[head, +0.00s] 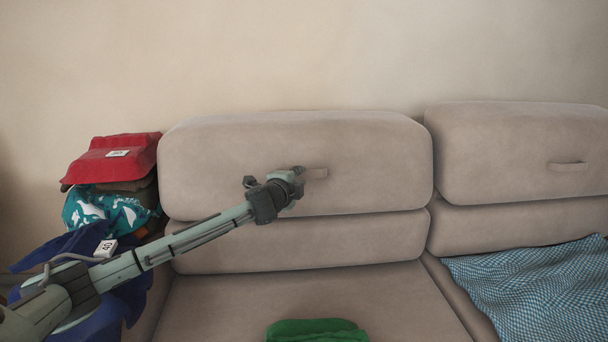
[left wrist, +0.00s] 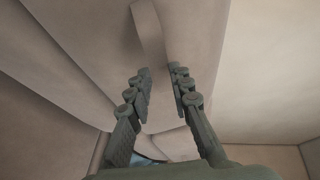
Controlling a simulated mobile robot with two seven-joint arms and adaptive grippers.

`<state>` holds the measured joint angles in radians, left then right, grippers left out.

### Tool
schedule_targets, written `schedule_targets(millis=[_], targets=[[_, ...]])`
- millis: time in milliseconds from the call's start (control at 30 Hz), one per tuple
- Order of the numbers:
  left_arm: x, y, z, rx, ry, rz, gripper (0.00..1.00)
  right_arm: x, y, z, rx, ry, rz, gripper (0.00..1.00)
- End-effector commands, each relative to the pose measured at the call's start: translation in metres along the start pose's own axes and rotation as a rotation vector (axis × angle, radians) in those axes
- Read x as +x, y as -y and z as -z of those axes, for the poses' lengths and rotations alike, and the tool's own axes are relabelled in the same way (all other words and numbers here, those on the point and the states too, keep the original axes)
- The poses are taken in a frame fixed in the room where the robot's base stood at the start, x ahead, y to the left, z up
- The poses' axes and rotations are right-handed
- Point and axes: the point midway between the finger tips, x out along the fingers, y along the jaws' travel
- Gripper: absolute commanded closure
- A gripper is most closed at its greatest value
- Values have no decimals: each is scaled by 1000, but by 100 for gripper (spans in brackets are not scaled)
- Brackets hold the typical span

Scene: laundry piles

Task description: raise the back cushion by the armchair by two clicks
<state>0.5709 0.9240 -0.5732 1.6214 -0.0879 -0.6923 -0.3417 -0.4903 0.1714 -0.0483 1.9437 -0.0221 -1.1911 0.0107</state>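Two beige back cushions stand along the sofa's back: the left back cushion (head: 240,150) and the right back cushion (head: 510,140). Each has a fabric pull tab on its front, the left tab (head: 317,173) and the right tab (head: 568,166). My left gripper (head: 299,174) is at the left cushion's front, beside its tab. In the left wrist view a tab (left wrist: 149,35) hangs down towards the gap between the fingertips (left wrist: 160,72). The fingers are apart, with no clear grip on it. My right gripper is out of view. No armchair shows.
A stack of laundry with a red folded piece (head: 115,155), a teal patterned piece (head: 105,212) and blue cloth (head: 60,247) lies at the left. A green folded cloth (head: 316,331) is on the seat. A blue checked cloth (head: 535,285) covers the right seat.

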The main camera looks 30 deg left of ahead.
Motion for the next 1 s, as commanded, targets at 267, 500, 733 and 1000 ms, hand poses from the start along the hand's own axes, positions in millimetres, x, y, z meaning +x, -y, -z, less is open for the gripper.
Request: schedule_targets(millis=[267,500,733,1000], targets=[[38,1,1,0,-1,2,80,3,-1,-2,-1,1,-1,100],[45,0,1,2,-2,1,80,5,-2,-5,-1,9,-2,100],[45,0,1,2,-2,2,91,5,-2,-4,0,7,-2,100],[45,0,1,2,-2,2,100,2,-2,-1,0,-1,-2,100]])
